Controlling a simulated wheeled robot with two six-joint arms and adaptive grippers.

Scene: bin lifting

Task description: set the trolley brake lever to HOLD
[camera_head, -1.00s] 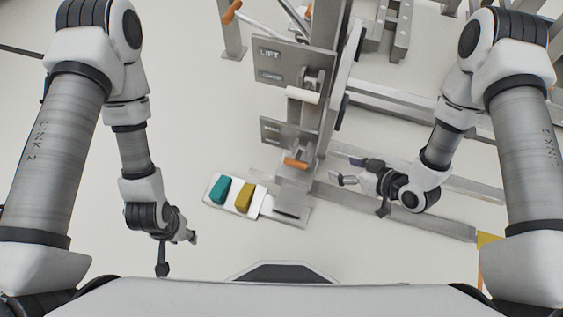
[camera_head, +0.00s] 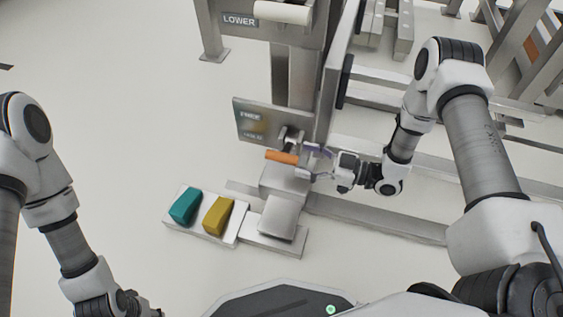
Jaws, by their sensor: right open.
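The brake lever with an orange handle (camera_head: 281,157) sticks out to the left from the front of the metal post. Behind it is a metal label plate (camera_head: 254,122); its upper word looks like FREE, and its lower word is too blurred to read. My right gripper (camera_head: 318,163) is open, just right of the orange handle, with its fingers pointing left towards the lever. I cannot tell whether a finger touches the lever. My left gripper (camera_head: 145,308) is low at the bottom left, partly cut off by the frame edge, and its fingers are unclear.
A plate marked LOWER (camera_head: 238,21) with a white-handled lever (camera_head: 283,13) is above. A white pedal base carries a teal pedal (camera_head: 185,206) and a yellow pedal (camera_head: 218,216). Metal rails (camera_head: 380,217) run to the right. The floor at left is clear.

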